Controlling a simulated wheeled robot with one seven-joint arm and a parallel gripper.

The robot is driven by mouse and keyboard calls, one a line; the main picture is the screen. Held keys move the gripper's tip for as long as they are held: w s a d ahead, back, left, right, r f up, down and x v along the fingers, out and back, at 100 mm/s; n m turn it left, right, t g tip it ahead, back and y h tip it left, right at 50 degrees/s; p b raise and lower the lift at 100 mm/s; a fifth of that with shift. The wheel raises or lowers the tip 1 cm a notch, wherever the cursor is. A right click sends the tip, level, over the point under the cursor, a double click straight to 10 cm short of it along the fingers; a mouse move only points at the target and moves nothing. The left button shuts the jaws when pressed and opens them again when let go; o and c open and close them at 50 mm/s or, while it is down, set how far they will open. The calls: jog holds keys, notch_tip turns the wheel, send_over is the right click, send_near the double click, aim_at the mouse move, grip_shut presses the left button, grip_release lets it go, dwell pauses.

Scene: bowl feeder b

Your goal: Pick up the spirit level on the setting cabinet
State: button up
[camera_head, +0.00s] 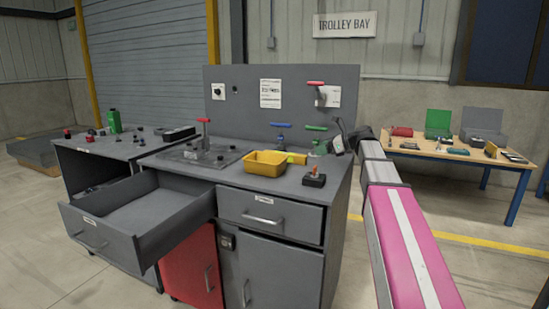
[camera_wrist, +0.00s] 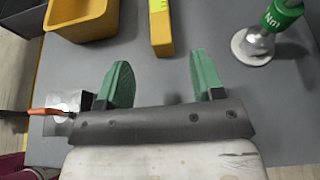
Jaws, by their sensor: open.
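The spirit level (camera_head: 297,158) is a yellow bar lying on the grey setting cabinet top (camera_head: 230,172), just right of a yellow bin. In the wrist view the yellow bar (camera_wrist: 161,30) is at the top centre, beyond my fingertips, its far end cut off by the frame. My gripper (camera_wrist: 160,75) has green fingers, spread apart with nothing between them. In the head view my gripper (camera_head: 338,145) hangs over the right part of the cabinet top, right of the level and not touching it.
The yellow bin (camera_wrist: 80,18) stands left of the level. A green-handled tool with a round metal base (camera_wrist: 255,45) stands to the right. A small red-handled block (camera_head: 314,180) sits near the front edge. An open drawer (camera_head: 140,210) juts out front left.

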aim_at(297, 155)
jog(key=shift+w+a+f, duration=0.15)
jog(key=shift+w+a, duration=0.05)
jog(key=shift+a, duration=0.35)
jog(key=x, duration=1)
jog(key=shift+f, duration=0.1)
jog(key=c, duration=1.1)
